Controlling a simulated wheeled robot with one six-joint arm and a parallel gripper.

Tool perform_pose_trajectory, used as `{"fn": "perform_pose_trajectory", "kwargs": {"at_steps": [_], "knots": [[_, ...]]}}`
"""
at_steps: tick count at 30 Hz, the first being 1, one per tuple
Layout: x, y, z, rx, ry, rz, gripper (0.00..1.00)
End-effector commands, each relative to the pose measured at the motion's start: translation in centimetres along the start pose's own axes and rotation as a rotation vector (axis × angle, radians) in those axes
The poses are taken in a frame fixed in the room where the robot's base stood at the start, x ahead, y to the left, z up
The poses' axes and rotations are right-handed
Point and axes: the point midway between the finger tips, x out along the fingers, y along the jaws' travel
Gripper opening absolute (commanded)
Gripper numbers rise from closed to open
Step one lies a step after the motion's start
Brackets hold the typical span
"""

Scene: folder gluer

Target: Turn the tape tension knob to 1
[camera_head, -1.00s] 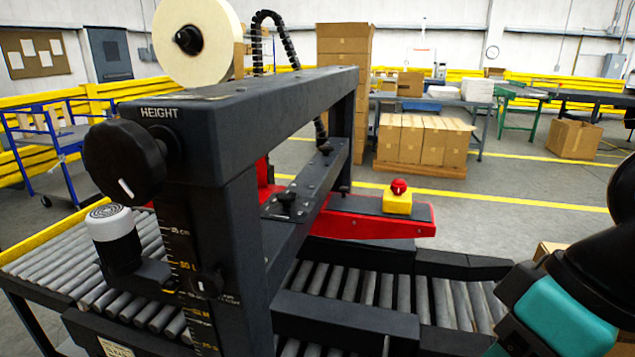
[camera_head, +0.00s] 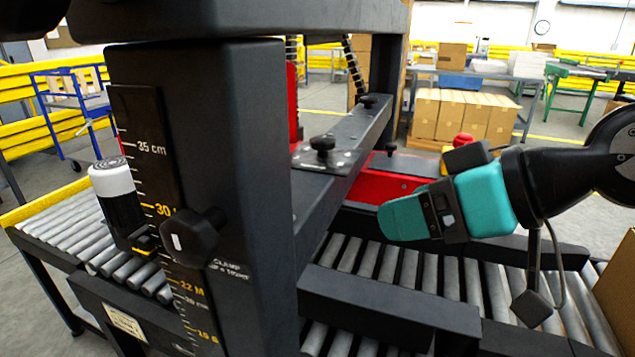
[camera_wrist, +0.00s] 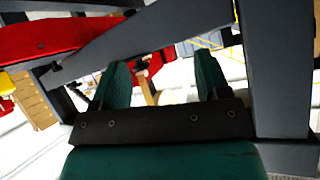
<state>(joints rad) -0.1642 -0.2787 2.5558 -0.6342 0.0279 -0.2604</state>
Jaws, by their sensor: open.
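No knob in view carries a legible tape tension label, so I cannot tell which one it is. A small black knob (camera_head: 323,145) stands on a dark plate on the machine's crossbar. A larger black knob (camera_head: 195,236) with a white mark sits on the front post, beside a clamp label. My gripper (camera_head: 398,216) is right of the post, above the rollers, pointing left and apart from both knobs. In the wrist view my gripper (camera_wrist: 162,82) shows two teal fingers spread apart with nothing held between them. The tape roll is out of the head view.
The dark post (camera_head: 235,190) with a centimetre scale blocks much of the left. A white-topped black cylinder (camera_head: 118,200) stands behind it. The roller conveyor (camera_head: 450,285) runs below my gripper. A carton (camera_head: 617,290) is at right.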

Motion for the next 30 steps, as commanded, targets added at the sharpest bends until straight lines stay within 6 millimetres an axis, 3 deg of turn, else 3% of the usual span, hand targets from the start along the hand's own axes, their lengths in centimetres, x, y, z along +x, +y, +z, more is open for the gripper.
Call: {"fn": "perform_pose_trajectory", "kwargs": {"at_steps": [1,3,10,15,30], "knots": [[1.9,1.3,1.2,-0.025,0.108,0.023,0.69],[2.4,2.4,0.2,-0.062,0.256,0.058,0.69],[1.8,4.6,-2.0,-0.129,0.553,0.161,0.69],[1.8,5.0,-3.3,-0.136,0.598,0.179,0.69],[5.3,5.3,-6.3,-0.138,0.591,0.168,0.69]]}}
